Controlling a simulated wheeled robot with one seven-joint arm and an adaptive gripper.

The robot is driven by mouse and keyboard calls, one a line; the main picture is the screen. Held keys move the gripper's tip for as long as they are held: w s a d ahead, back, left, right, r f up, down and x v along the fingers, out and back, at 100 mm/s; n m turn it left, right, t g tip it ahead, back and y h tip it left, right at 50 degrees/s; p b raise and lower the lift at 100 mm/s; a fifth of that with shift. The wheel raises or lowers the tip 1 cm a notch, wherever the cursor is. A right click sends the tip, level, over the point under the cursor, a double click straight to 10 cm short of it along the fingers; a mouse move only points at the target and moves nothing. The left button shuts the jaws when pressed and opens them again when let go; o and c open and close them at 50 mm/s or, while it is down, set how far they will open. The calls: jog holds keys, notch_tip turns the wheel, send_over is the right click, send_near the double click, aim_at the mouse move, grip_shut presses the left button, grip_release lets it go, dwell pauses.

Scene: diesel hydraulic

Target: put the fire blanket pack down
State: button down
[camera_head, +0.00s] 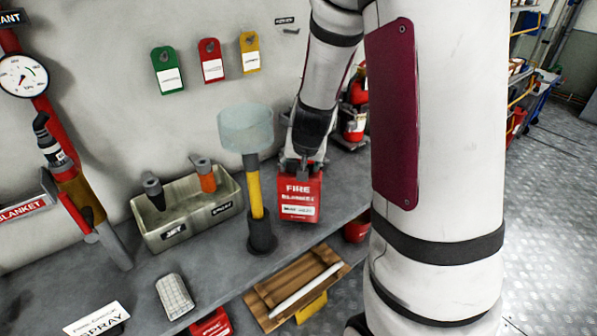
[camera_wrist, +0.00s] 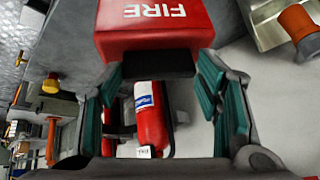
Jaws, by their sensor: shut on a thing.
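The fire blanket pack (camera_head: 299,196) is a red box with white "FIRE" lettering and a white label. It hangs upright under my gripper (camera_head: 303,168), over the grey bench near its front edge. In the wrist view the red pack (camera_wrist: 155,38) fills the top middle, with its lettering upside down. My gripper (camera_wrist: 158,66) shows there with teal-padded fingers on both sides of a dark part at the pack's near edge, and it is shut on the pack. I cannot tell whether the pack's bottom touches the bench.
A yellow post with a clear cup on top (camera_head: 246,130) stands close left of the pack. A beige bin (camera_head: 190,213) with nozzles is further left. A red extinguisher (camera_wrist: 150,118) stands by the wall. A wooden tray (camera_head: 270,293) lies below the bench edge. Bare bench (camera_head: 220,262) shows in front of the bin.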

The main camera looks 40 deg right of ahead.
jog(key=shift+f, duration=1.1)
jog(key=shift+f+b, duration=0.1)
jog(key=shift+b, duration=0.25)
jog(key=c, duration=0.5)
grip_release()
jog(key=p+v, duration=0.7)
jog(key=v, duration=0.5)
